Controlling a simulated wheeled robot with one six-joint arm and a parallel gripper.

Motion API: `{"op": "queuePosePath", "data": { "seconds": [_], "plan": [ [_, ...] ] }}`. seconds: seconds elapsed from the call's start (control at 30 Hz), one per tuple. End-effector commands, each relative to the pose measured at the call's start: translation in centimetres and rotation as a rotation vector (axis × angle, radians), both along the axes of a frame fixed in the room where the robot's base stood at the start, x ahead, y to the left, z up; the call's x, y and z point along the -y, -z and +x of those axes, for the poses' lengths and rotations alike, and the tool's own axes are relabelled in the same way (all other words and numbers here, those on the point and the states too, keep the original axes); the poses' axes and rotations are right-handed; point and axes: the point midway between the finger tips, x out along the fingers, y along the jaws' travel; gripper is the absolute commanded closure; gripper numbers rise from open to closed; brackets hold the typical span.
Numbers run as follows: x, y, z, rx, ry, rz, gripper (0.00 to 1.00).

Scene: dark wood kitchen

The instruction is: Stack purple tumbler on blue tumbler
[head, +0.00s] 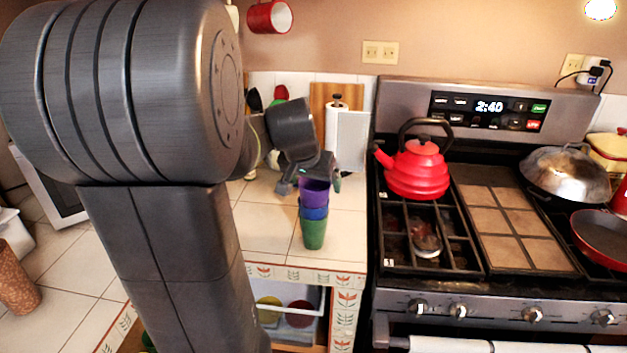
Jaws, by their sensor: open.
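The purple tumbler (314,192) sits at the top of a column of tumblers on the tiled counter. The blue tumbler (314,212) shows as a narrow band directly below it. A green tumbler (313,234) is at the bottom and stands upright on the counter. The column looks upright. My gripper (309,183) is at the purple tumbler's rim, with its jaws open on either side of it. The rim is partly hidden by my gripper, and I cannot tell whether the fingers touch it.
A stove with a red kettle (417,170) stands to the right of the counter. A paper towel roll (338,128) and a cutting board (322,97) stand behind my gripper. The counter's front edge (300,268) is close to the green tumbler. Bare tiles (265,215) lie left of the tumblers.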

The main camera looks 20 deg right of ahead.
Motion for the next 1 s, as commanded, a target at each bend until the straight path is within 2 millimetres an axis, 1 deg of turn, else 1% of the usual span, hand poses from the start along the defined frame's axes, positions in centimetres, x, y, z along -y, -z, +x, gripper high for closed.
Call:
{"op": "queuePosePath", "data": {
  "seconds": [0.2,0.27,0.53,0.7,0.8,1.0],
  "plan": [
    [0.0,-1.8,0.0,0.0,0.0,0.0,0.11],
    [-0.5,-2.5,-0.4,0.006,-0.001,-0.003,0.11],
    [-2.6,-7.7,-2.6,0.006,-0.001,-0.002,0.11],
    [-3.6,-10.2,-3.7,0.004,-0.001,-0.002,0.11],
    [-3.9,-11.1,-4.0,0.003,-0.001,-0.001,0.11],
    [-4.2,-11.6,-4.3,-0.001,0.0,0.001,0.11]
  ]
}}
